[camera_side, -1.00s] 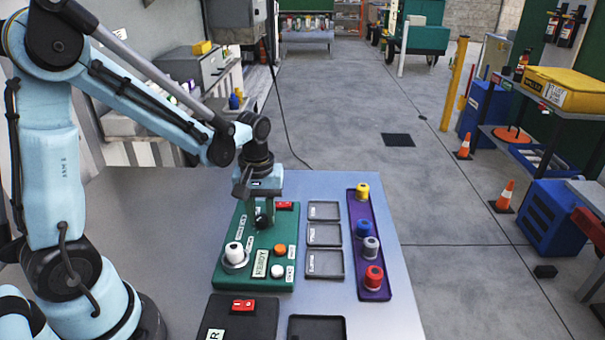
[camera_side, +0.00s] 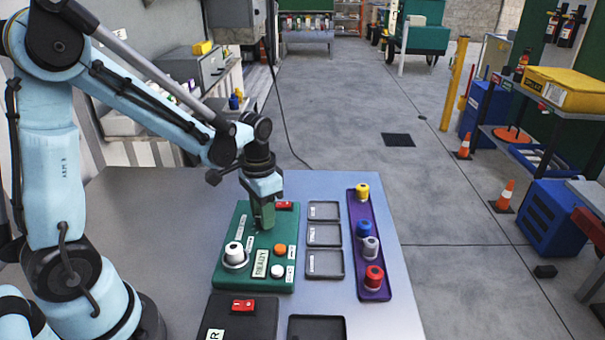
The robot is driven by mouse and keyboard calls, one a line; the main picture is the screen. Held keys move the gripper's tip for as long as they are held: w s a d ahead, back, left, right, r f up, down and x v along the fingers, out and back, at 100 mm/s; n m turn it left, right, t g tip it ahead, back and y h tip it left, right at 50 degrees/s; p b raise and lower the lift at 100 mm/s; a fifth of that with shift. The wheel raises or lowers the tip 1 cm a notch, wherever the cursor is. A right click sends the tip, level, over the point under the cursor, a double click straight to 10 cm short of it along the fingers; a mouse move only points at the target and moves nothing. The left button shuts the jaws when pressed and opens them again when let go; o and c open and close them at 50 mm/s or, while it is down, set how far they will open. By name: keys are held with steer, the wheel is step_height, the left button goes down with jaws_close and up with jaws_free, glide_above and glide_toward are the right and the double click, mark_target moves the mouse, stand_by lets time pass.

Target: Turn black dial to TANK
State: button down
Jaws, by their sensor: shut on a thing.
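The green control panel (camera_side: 222,272) lies on the metal table in the middle. My gripper (camera_side: 264,222) points down over the panel's upper middle part and is shut at the place of the black dial. The dial itself is hidden behind the fingers, so its pointing direction and the TANK mark cannot be read. On the same panel are a white knob (camera_side: 234,251) at the left, an orange button (camera_side: 280,249), a white button (camera_side: 277,271), a small display (camera_side: 260,264) and a red switch (camera_side: 285,206) at the top right.
Three dark trays (camera_side: 324,235) stand right of the panel. A purple tray (camera_side: 378,293) farther right holds yellow, blue, grey and red capped pieces. A dark box with a red switch (camera_side: 243,305) sits in front. Bare table lies left of the panel.

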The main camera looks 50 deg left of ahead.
steer(key=shift+d+m, duration=0.1)
steer(key=shift+m, duration=2.1)
steer(key=c, duration=0.8)
jaws_free()
steer(key=shift+r, duration=6.05)
steer(key=shift+s, duration=0.1)
